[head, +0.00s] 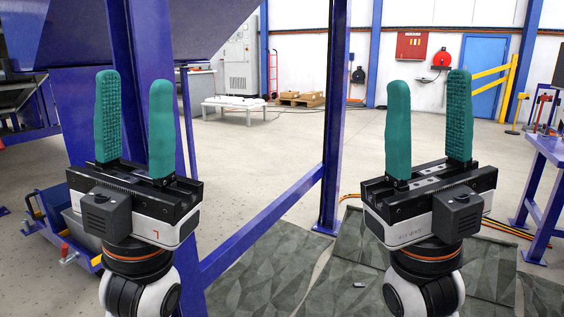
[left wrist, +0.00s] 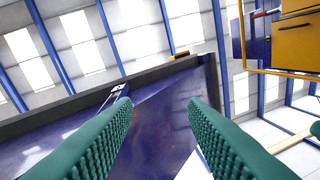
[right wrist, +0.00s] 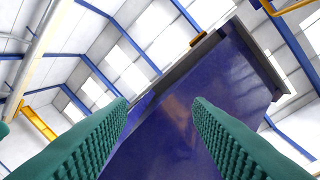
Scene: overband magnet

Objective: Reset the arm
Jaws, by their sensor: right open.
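My left gripper (head: 134,120) is raised at the left of the head view, its two green ribbed fingers pointing up and apart with nothing between them. My right gripper (head: 428,120) is raised at the right, also with green fingers upright, spread and empty. In the left wrist view the fingers (left wrist: 160,125) stand apart, with a blue metal structure beyond them. In the right wrist view the fingers (right wrist: 160,125) are also apart, facing the same kind of blue panel and the roof.
Blue steel posts (head: 337,110) and a slanted brace (head: 265,222) stand close beside and behind my left gripper. A blue hopper-like body (head: 185,30) hangs above it. Dark mats (head: 270,270) lie on the floor. A blue table (head: 550,150) stands at the right. Open floor lies beyond.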

